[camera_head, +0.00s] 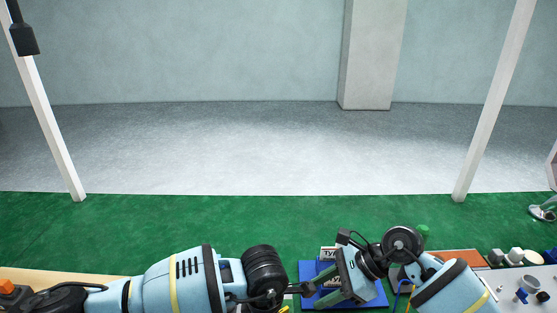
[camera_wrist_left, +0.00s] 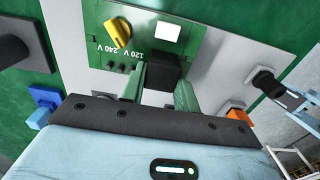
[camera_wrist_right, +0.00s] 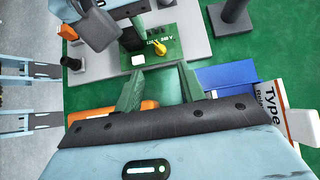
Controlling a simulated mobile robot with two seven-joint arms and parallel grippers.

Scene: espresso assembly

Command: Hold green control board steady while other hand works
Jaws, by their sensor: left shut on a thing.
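The green control board (camera_wrist_left: 200,58) shows in the left wrist view, with a yellow knob (camera_wrist_left: 117,32), a white square and "120 V" and "240 V" print. My left gripper (camera_wrist_left: 165,82) has its green fingers on either side of a black block (camera_wrist_left: 166,68) at the board's edge and is shut on it. The right wrist view shows the same board (camera_wrist_right: 168,38) beyond my right gripper (camera_wrist_right: 158,75). The right gripper's fingers are apart with nothing seen between them. In the head view the right gripper (camera_head: 319,287) is over the blue bin; the board cannot be made out there.
A blue bin (camera_wrist_right: 226,74) with a white "Type" card (camera_wrist_right: 281,112) is right of the right gripper in its wrist view. An orange part (camera_wrist_right: 140,114) lies below its left finger. Small parts stand on a pale tray (camera_head: 510,285) at the head view's right. Both arms are close together.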

